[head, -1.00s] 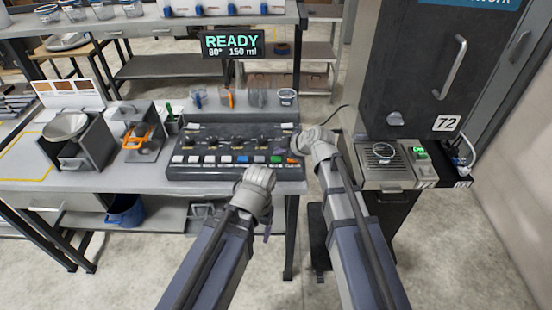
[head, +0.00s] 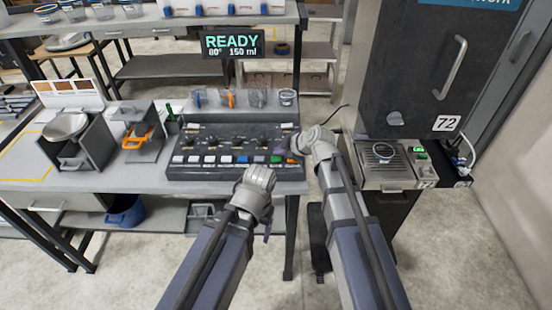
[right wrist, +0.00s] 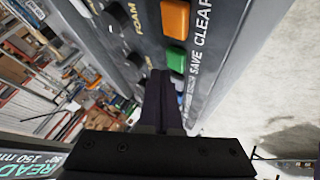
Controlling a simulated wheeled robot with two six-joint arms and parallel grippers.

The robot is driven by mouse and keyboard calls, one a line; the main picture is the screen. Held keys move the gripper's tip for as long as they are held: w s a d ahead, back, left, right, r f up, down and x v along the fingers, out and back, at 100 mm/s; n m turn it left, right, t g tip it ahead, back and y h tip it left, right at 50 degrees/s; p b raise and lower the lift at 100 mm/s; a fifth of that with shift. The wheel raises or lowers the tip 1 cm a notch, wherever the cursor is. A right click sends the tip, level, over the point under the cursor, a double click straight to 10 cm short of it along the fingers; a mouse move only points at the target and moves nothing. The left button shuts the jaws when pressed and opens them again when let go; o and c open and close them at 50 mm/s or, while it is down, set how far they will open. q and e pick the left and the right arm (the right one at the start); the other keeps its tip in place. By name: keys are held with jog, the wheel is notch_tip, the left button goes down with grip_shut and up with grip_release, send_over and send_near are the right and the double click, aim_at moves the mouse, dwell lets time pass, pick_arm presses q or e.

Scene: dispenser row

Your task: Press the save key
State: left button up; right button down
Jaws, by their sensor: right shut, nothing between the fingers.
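The control panel (head: 230,143) on the bench has a front row of coloured keys. The green key (right wrist: 177,58), beside the label SAVE in the right wrist view, is the save key; it also shows in the head view (head: 275,159). My right gripper (right wrist: 158,76) is shut and empty. Its dark fingertips are over the panel close beside the green key, and I cannot tell whether they touch anything. In the head view my right gripper (head: 284,147) is at the panel's right end. My left gripper (head: 267,229) is mostly hidden by its own wrist, in front of the bench.
An orange key (right wrist: 176,18) beside the label CLEAR neighbours the green one. Several cups (head: 258,97) stand behind the panel. A sign (head: 232,44) reads READY, 80°, 150 ml. A dark machine (head: 410,75) with a drip tray stands at the right.

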aim_at(279, 160)
jog(key=shift+f, duration=0.1)
jog(key=shift+f+b, duration=0.35)
jog(key=shift+b, duration=0.05)
jog(key=shift+f+b, duration=0.45)
jog(key=shift+b, duration=0.05)
dwell(0.8)
jog(key=shift+r, duration=0.1)
jog(key=shift+r+p, duration=0.8)
jog(key=shift+p, duration=0.1)
jog(key=shift+r, duration=0.1)
notch_tip(279, 160, up, 5)
jog(key=p, duration=0.5)
